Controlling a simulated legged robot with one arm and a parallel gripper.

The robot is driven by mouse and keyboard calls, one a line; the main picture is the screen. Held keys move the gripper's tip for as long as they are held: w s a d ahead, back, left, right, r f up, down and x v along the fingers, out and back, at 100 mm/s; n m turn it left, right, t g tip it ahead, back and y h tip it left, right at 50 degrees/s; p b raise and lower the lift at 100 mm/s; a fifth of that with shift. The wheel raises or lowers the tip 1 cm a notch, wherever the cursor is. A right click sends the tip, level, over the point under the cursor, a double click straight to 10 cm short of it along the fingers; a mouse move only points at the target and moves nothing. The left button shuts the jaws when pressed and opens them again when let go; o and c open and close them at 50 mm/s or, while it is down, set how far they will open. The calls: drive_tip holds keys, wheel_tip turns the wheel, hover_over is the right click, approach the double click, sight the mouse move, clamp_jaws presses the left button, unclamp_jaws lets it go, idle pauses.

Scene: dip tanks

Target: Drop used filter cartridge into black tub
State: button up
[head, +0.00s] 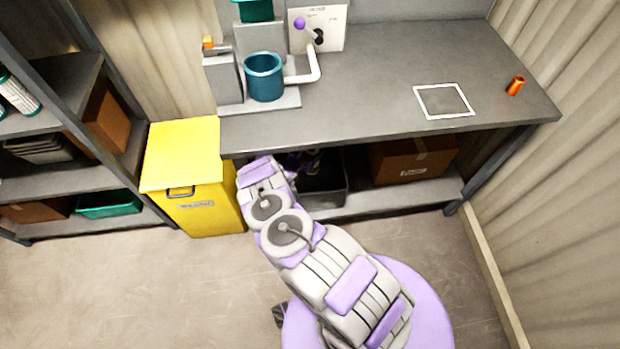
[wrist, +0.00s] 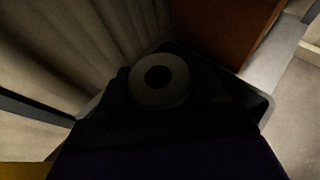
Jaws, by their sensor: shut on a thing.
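My gripper (wrist: 160,98) is shut on the used filter cartridge (wrist: 158,95), seen end-on in the wrist view as a grey ring with a dark hole. The black tub (head: 325,192) stands on the low shelf under the bench in the head view. Its rim (wrist: 266,108) shows behind the cartridge in the wrist view, so the cartridge appears over or at the tub. The wrist view is dark, and the exact height above the tub cannot be told. In the head view my arm and the bench hide most of the gripper and the cartridge.
The grey bench (head: 370,90) overhangs the tub. A cardboard box (head: 412,160) stands right of the tub, and a yellow bin (head: 185,170) stands to the left. On the bench are a blue cup-shaped tank (head: 264,78), a white square outline (head: 443,101) and an orange cylinder (head: 516,86).

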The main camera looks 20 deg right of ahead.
drive_tip(key=shift+a, duration=0.3)
drive_tip(key=shift+d, duration=0.25)
drive_tip(key=o, duration=1.3)
drive_tip(key=shift+d, duration=0.4)
drive_tip(key=shift+o, duration=0.9)
drive_tip(key=shift+d+f, duration=0.15)
drive_tip(key=shift+d, duration=0.25)
drive_tip(key=shift+o, duration=1.3)
drive_tip(key=shift+s+a+r, duration=0.1)
drive_tip(key=shift+a+r, duration=0.05)
drive_tip(key=shift+a, duration=0.4)
drive_tip(key=shift+s+a+r, duration=0.1)
drive_tip(key=shift+a+r, duration=0.05)
drive_tip(key=shift+a, duration=0.4)
drive_tip(key=p+v, duration=0.5)
drive_tip(key=v, duration=1)
drive_tip(key=shift+s+a+r+p, duration=0.15)
drive_tip(key=shift+s+r+p, duration=0.05)
drive_tip(key=shift+s+p, duration=0.2)
drive_tip(key=shift+a, duration=0.4)
